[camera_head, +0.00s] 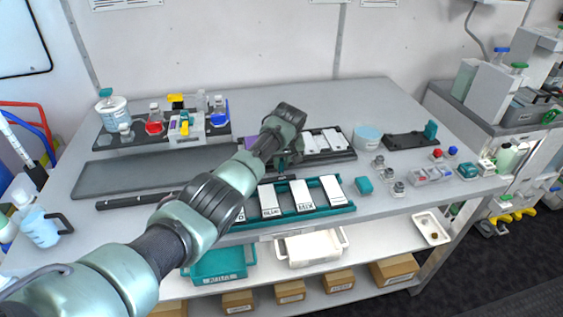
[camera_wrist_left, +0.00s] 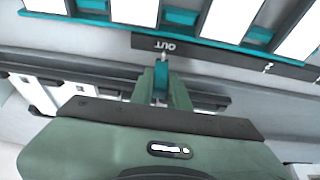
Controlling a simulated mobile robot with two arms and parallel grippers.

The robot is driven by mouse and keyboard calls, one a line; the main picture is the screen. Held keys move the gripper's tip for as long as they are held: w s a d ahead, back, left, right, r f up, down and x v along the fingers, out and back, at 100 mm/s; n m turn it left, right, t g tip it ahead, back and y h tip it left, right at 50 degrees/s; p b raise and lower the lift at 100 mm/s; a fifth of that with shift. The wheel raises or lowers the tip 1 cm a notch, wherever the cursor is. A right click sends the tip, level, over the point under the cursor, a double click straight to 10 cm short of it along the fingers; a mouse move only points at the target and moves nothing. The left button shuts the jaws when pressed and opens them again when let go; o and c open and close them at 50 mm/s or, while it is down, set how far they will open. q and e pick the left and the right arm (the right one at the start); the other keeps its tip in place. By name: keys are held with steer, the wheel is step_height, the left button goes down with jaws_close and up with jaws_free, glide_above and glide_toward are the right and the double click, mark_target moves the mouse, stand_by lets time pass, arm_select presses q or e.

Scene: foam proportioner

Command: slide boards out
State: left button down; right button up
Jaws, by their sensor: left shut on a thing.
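My left gripper (camera_head: 285,162) reaches down between a dark rack at the back and a teal tray in front. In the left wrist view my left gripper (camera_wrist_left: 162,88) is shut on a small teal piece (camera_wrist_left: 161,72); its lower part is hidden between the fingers. The teal tray (camera_head: 290,222) holds several white boards (camera_head: 302,194) side by side. The dark rack (camera_head: 345,156) behind also bears white boards (camera_head: 323,140); my arm hides part of it. A dark strip marked OUT (camera_wrist_left: 200,50) runs along the teal tray in the wrist view. My right gripper is not in view.
Bottles and a dark tray (camera_head: 105,140) stand at the back left. A long grey tray (camera_head: 130,175) lies left of my arm. A light blue bowl (camera_head: 368,137), small jars and a teal block (camera_head: 363,185) stand to the right.

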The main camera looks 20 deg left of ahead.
arm_select(q)
steer(key=shift+w+d, duration=0.1)
steer(key=shift+d, duration=0.05)
steer(key=c, duration=1.4)
jaws_free()
steer(key=shift+o, duration=0.2)
steer(key=shift+w+d, duration=0.15)
steer(key=shift+s+r, duration=0.25)
steer(key=shift+r, duration=0.3)
steer(key=v, duration=0.6)
steer(key=shift+d+r+b, duration=0.2)
steer(key=shift+r+b, duration=0.05)
steer(key=shift+b, duration=0.05)
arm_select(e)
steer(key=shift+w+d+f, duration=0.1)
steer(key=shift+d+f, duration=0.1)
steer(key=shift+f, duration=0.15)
